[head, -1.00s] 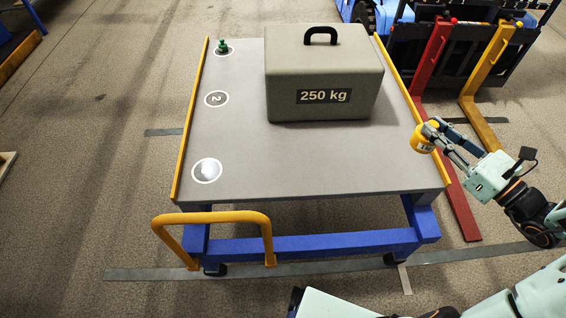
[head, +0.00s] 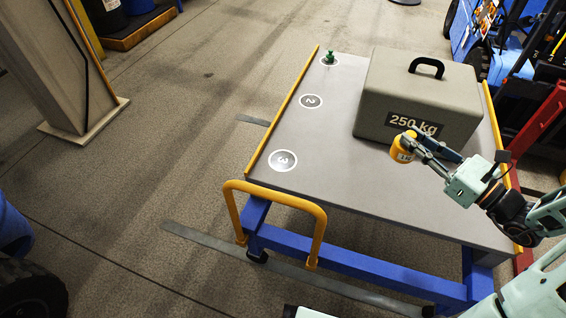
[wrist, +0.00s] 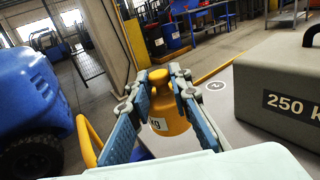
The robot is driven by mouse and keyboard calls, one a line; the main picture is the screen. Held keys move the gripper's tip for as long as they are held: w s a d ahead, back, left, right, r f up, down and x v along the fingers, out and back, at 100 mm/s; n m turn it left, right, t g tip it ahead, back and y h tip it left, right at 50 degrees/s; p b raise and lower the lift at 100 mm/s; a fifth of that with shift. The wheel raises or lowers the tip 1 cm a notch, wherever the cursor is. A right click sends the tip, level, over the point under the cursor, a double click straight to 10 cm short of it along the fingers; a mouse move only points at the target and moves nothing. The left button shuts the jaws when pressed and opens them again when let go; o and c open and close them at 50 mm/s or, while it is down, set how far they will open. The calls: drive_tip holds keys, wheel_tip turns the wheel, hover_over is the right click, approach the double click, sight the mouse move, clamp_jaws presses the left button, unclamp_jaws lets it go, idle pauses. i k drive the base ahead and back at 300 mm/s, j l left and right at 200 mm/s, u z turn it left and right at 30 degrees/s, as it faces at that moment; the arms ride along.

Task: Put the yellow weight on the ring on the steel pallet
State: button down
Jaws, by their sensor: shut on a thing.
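The yellow weight (head: 403,149) is held in my gripper (head: 409,137), in front of the grey block's near face in the head view. In the wrist view, the fingers (wrist: 160,84) are closed around the neck of the yellow weight (wrist: 168,112), which hangs upright with its label partly visible. The grey deck (head: 330,185) on a blue frame lies below.
A large grey 250 kg block (head: 420,100) with a black handle stands on the deck's back right. Yellow rails (head: 285,108) edge the deck, and a yellow handle (head: 277,193) rises at the near left. The deck's left and front are clear.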

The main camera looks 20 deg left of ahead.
sight(282, 160)
drive_tip(key=i+j+u, duration=0.1)
drive_tip(key=j+u, duration=0.2)
drive_tip(key=i+j, duration=0.1)
drive_tip(key=j, duration=0.55)
drive_tip(key=i+j, duration=0.15)
drive_tip(key=j, duration=0.2)
